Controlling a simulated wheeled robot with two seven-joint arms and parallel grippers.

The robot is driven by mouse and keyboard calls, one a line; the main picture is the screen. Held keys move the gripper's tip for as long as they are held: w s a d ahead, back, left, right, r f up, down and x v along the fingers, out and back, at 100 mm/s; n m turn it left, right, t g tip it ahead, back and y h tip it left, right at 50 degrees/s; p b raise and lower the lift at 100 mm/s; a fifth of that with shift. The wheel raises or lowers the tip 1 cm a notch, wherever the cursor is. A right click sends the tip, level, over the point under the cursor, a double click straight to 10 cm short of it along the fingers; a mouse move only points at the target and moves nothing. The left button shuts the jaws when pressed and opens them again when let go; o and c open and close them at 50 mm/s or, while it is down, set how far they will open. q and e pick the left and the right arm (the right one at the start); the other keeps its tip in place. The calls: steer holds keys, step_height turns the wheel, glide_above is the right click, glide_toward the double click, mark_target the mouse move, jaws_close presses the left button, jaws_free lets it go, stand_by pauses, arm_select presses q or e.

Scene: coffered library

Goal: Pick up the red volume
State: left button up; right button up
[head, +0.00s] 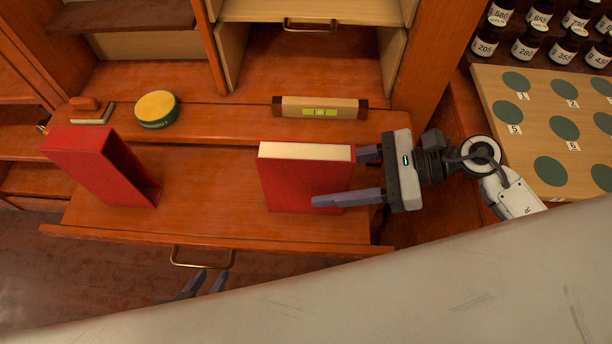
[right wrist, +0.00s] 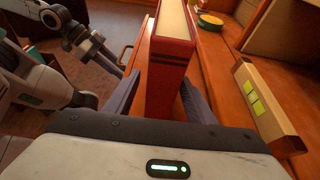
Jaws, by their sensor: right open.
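The red volume (head: 290,187) stands upright on the desk's pulled-out wooden shelf, its pale page edges facing up. In the right wrist view the red volume (right wrist: 169,75) rises between the two fingers. My right gripper (head: 335,178) is open, one finger on the near side of the volume and one on the far side, partly hidden behind it. I see no clear grip on it. A red open-sided slipcase (head: 85,160) stands to the left, apart from the volume. My left gripper (head: 212,272) is low in front of the shelf, its fingers apart and empty, its arm mostly hidden.
A wooden block with a yellow-green label (head: 320,108) lies behind the volume. A round green tin (head: 156,109) and a small wooden-handled item (head: 91,110) sit at back left. A board with green discs (head: 550,125) and dark bottles stand right. The shelf between slipcase and volume is clear.

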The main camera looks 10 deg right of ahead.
mark_target(309, 150)
steer(key=shift+x, duration=0.8)
jaws_close()
steer(key=shift+r+p, duration=0.35)
steer(key=shift+r, duration=4.8)
steer(key=shift+w, duration=0.1)
